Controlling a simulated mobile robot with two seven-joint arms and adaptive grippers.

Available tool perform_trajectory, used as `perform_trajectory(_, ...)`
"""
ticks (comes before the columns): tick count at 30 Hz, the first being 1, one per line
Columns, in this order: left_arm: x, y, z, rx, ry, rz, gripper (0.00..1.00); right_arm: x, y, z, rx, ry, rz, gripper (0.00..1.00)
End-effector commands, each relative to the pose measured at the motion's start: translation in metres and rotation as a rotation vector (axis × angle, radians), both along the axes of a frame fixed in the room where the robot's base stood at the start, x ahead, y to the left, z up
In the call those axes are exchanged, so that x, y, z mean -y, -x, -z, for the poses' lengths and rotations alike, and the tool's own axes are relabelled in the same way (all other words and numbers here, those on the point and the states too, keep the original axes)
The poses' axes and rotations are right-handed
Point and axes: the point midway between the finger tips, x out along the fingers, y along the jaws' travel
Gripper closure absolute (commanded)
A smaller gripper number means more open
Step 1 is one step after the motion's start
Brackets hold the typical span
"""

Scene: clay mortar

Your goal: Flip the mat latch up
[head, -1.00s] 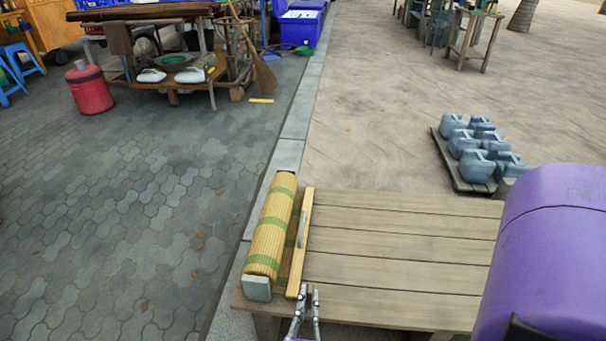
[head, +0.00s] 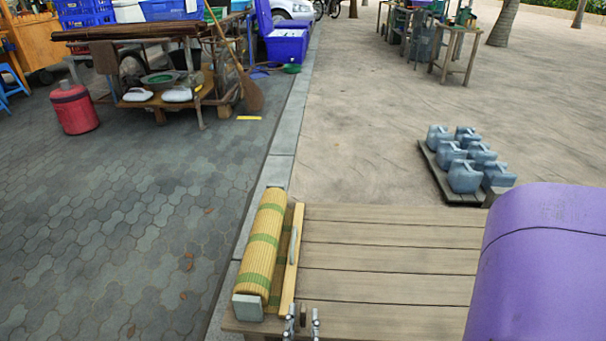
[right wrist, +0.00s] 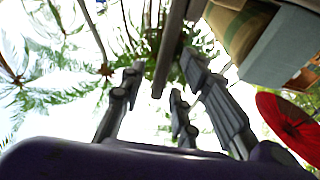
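A rolled straw mat (head: 262,250) with green bands lies along the left end of a wooden platform (head: 390,260). A pale wooden bar (head: 292,272) with a slim grey handle-like piece runs along its right side. My right gripper (head: 302,318) is at the platform's near edge, by the bar's near end. Its fingers are apart, with a small brown piece (head: 303,311), perhaps the latch, between them. In the right wrist view, a brown bar (right wrist: 168,50) reaches down between the open fingers (right wrist: 155,95); I cannot tell whether they touch it. My left gripper is out of view.
Grey jugs (head: 465,160) stand on a low pallet (head: 440,175) beyond the platform. A loaded cart (head: 165,90), a red canister (head: 73,108) and a blue bin (head: 287,46) are far off. Open paving lies left of the platform.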

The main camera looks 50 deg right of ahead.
Motion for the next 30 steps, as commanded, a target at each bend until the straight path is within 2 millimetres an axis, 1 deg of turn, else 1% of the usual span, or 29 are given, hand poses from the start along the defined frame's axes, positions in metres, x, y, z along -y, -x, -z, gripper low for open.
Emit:
perform_trajectory(5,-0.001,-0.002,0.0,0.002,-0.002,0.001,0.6,0.0,0.0,-0.004,0.002,-0.001,0.0,0.7)
perform_trajectory(8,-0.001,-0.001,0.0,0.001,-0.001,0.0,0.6,0.0,0.0,-0.014,0.002,-0.002,-0.001,0.7)
perform_trajectory(18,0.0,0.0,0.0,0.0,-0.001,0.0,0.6,0.0,0.001,-0.076,0.002,-0.003,0.0,0.7)
perform_trajectory(21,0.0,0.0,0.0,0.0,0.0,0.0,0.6,0.0,0.0,-0.09,0.001,-0.002,0.001,0.7)
perform_trajectory(25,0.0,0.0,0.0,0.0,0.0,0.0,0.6,0.0,0.0,-0.098,0.0,0.0,0.001,0.7)
perform_trajectory(30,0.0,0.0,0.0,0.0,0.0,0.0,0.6,0.0,0.0,-0.1,-0.001,0.0,0.001,0.7)
